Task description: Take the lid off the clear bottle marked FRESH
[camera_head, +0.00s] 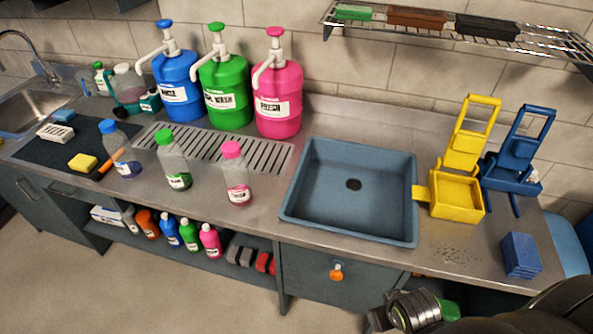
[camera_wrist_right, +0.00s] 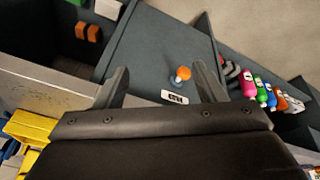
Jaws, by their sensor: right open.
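Three small clear bottles stand upright on the counter in the head view: one with a blue lid (camera_head: 126,160), one with a green lid (camera_head: 174,164) and one with a pink lid (camera_head: 237,178). Each lid is on. Their labels are too small to read surely; the big pink pump container (camera_head: 278,92) has a label that seems to read FRESH. My right gripper (camera_wrist_right: 160,72) is open and empty in the wrist view, facing a cabinet door, low and far right of the bottles. My left gripper is not in view.
A blue basin (camera_head: 349,237) lies right of the bottles, with a yellow mop wringer (camera_head: 456,194) beyond it. Blue (camera_head: 180,88) and green (camera_head: 226,97) pump containers stand behind. A yellow sponge (camera_head: 83,162) lies at left. An orange-topped item (camera_head: 336,272) shows at the cabinet door.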

